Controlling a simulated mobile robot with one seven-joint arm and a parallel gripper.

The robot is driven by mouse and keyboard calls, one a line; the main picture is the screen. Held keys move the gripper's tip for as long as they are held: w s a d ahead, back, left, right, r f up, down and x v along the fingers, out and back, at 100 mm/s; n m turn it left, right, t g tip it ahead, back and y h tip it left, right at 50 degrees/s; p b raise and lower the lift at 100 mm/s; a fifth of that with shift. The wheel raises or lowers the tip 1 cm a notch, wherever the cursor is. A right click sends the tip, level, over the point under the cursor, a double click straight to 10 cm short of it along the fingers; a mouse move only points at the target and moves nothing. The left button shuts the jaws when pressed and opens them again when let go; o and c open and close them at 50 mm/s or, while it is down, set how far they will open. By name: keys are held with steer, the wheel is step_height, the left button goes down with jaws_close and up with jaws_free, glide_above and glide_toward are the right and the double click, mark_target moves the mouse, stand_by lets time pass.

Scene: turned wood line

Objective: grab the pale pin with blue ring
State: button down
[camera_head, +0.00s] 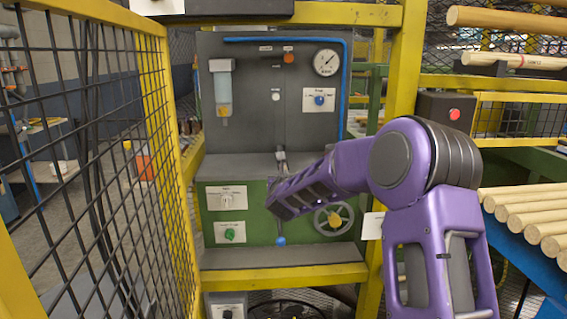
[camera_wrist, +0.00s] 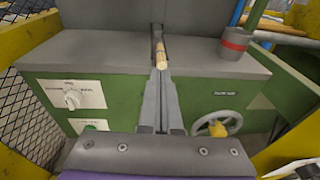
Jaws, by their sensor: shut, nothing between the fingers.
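A small pale pin (camera_wrist: 162,60) stands in a dark slot on the grey ledge in the wrist view. I cannot make out a blue ring on it. My gripper (camera_wrist: 161,74) is shut and empty, with its fingertips just in front of the pin in the picture; I cannot tell whether they touch it.
The grey ledge (camera_head: 230,168) tops a green cabinet with knobs and a handwheel (camera_head: 334,219). A grey cylinder with a red band (camera_wrist: 236,42) stands right of the slot. Yellow posts and a mesh fence (camera_head: 90,150) flank the station. Wooden rods (camera_head: 525,207) lie at right.

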steer(key=w, duration=0.4)
steer(key=w+p, duration=0.1)
steer(key=w, duration=0.3)
steer(key=w+p, duration=0.1)
steer(key=w, duration=0.3)
steer(key=shift+w+d, duration=0.2)
steer(key=shift+d, duration=0.2)
steer(key=shift+s+f+b, duration=0.1)
steer(key=shift+f+b, duration=0.25)
steer(key=shift+f, duration=0.45)
steer(key=shift+b, duration=0.35)
steer(key=shift+s+f, duration=0.1)
steer(key=shift+f, duration=0.1)
steer(key=shift+s+f, duration=0.1)
steer(key=shift+s, duration=0.05)
steer(key=shift+s+b, duration=0.55)
steer(key=shift+s, duration=0.25)
